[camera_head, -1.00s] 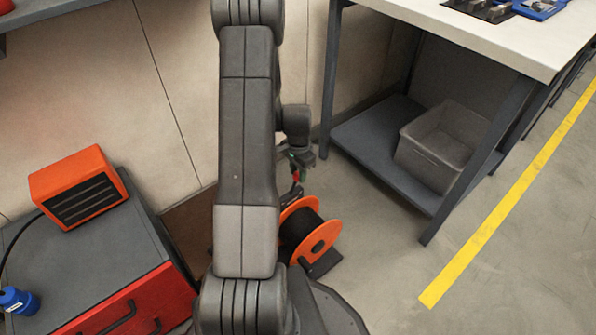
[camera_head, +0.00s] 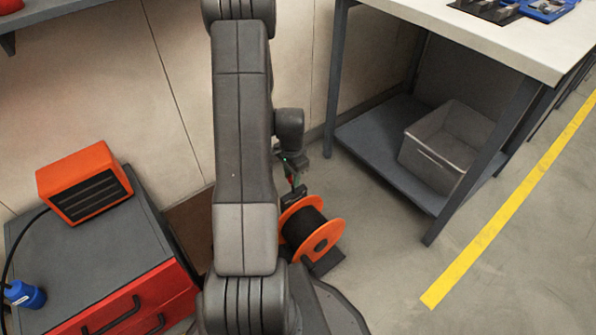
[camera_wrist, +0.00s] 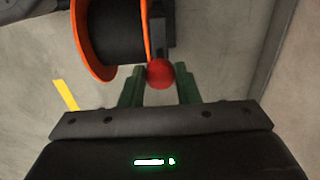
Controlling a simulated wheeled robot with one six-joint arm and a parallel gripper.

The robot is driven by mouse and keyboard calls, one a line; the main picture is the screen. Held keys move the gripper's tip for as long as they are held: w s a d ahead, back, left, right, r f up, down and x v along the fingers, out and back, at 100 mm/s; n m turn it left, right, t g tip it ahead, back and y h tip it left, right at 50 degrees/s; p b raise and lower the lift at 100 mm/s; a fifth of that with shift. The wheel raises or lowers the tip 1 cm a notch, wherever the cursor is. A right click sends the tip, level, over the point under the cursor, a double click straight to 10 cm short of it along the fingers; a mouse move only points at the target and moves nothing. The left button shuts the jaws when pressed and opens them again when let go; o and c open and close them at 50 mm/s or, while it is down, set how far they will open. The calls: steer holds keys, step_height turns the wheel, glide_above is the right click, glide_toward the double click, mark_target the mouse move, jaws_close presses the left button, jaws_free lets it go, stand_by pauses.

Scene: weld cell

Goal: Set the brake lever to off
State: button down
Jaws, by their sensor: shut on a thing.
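The brake lever's red ball knob (camera_wrist: 160,73) sits between the green fingers of my gripper (camera_wrist: 159,80) in the wrist view. The jaws are shut on it. In the head view my gripper (camera_head: 292,178) is small, just right of my arm, with a spot of red at its fingers. A dark bracket (camera_wrist: 159,28) lies behind the knob. The cable spool (camera_head: 322,238), with orange flanges and dark winding, is right beside the lever; it also fills the upper left of the wrist view (camera_wrist: 118,30). Most of the lever's shaft is hidden, so its angle is unclear.
A workbench (camera_head: 505,45) stands at the right, with a grey bin (camera_head: 430,160) on its lower shelf. A red and grey cabinet (camera_head: 130,300) at the left carries an orange heater-like box (camera_head: 85,182). Floor right of the spool is clear up to the yellow line (camera_head: 515,210).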

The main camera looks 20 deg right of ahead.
steer(key=shift+s+a+f, duration=0.2)
steer(key=shift+s+a, duration=0.05)
steer(key=shift+a, duration=0.35)
steer(key=shift+s+a+f, duration=0.15)
steer(key=shift+s+a, duration=0.1)
steer(key=shift+a, duration=0.35)
steer(key=shift+s+a+f+b, duration=0.2)
steer(key=shift+a+f+b, duration=0.05)
steer(key=shift+a, duration=0.25)
steer(key=shift+s+a+f+b, duration=0.2)
steer(key=shift+a+f, duration=0.05)
steer(key=shift+a, duration=0.25)
steer(key=c, duration=1.1)
jaws_free()
steer(key=shift+w, duration=0.1)
